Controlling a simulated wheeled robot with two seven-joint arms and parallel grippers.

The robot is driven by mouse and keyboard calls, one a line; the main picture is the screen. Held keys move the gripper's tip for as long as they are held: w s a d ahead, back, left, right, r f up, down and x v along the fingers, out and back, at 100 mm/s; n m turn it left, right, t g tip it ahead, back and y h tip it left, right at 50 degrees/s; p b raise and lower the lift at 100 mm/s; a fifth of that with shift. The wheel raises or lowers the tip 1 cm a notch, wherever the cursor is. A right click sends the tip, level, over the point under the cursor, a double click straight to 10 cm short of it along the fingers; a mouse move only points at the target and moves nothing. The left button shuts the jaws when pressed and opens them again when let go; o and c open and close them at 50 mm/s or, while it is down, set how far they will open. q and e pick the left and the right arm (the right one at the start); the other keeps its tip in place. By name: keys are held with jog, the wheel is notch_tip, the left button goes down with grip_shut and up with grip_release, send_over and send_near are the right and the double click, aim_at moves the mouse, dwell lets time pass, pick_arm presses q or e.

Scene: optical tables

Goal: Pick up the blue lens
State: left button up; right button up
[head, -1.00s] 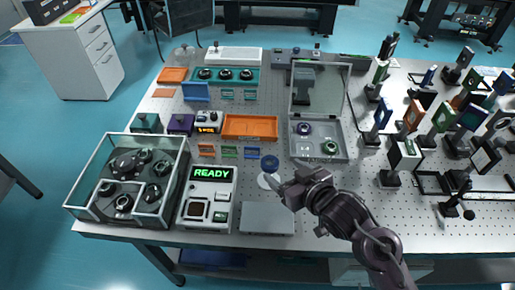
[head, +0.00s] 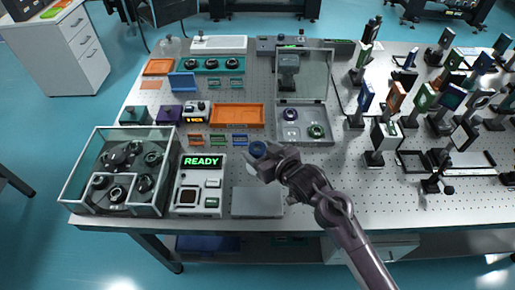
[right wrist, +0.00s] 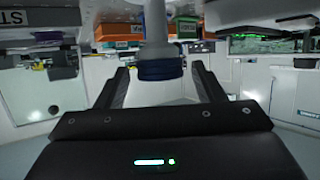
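The blue lens (head: 258,148) is a dark blue ring on a pale stand near the front middle of the table, between the orange tray and the flat grey box. My right gripper (head: 259,161) reaches it from the lower right. In the right wrist view the blue lens (right wrist: 160,69) sits at a grey post, between the two spread fingers of the right gripper (right wrist: 160,82). Gaps show on both sides, so the fingers look open and not closed on it. My left gripper is not in view.
A flat grey box (head: 257,202) and a device reading READY (head: 199,187) lie close by. A glass-walled case (head: 116,172) stands at left. An orange tray (head: 236,116) and an open case with lenses (head: 304,138) are behind. Several mounted optics stand at right.

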aim_at(262, 152)
jog(key=c, duration=0.5)
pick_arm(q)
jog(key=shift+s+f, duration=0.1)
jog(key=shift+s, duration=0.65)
pick_arm(e)
jog(key=c, duration=0.4)
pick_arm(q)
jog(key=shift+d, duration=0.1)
pick_arm(e)
jog(key=shift+r, duration=0.1)
